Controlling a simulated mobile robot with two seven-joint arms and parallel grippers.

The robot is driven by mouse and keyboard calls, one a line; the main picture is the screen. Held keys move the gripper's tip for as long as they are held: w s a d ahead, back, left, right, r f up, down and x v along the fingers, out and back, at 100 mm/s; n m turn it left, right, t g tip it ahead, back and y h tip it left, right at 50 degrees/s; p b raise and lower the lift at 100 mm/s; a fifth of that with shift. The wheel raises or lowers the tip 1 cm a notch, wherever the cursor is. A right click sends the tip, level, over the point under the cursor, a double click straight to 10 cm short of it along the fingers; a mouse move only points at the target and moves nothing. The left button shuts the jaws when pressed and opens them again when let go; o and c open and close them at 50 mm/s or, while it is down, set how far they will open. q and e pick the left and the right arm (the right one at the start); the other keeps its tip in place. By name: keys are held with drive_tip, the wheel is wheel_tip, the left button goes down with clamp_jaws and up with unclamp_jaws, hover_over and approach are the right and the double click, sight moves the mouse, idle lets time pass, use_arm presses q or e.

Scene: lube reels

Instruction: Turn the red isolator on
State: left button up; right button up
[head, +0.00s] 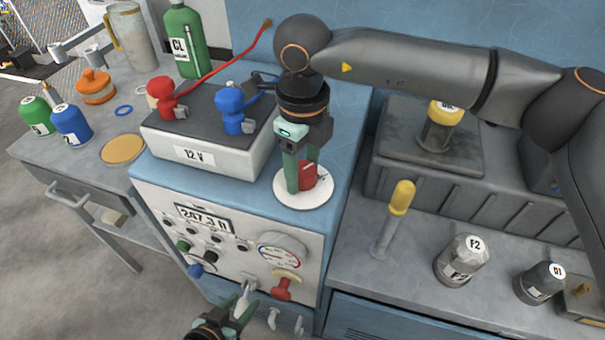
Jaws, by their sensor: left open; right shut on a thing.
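The red isolator (309,174) is a red handle on a round white plate (303,201) on top of the blue cabinet. My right gripper (301,182) points down from above and is shut on the red handle, which is partly hidden between its green fingers. Which way the handle is turned is hard to tell. My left gripper (236,305) is open at the bottom edge, in front of the cabinet's front panel, close to the small levers there.
A white 12 V battery (195,156) with red and blue clamps stands left of the isolator. The front panel carries a gauge (283,252), a display and a red lever (282,289).

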sight(303, 170)
drive_tip(key=shift+m+b, duration=0.6)
drive_tip(key=shift+m, duration=0.8)
drive_tip(key=o, duration=1.4)
drive_tip(key=shift+c, duration=0.2)
wheel_tip(303, 170, up, 13)
drive_tip(key=p, duration=0.1)
drive_tip(key=shift+f, duration=0.2)
drive_tip(key=shift+f, duration=0.1)
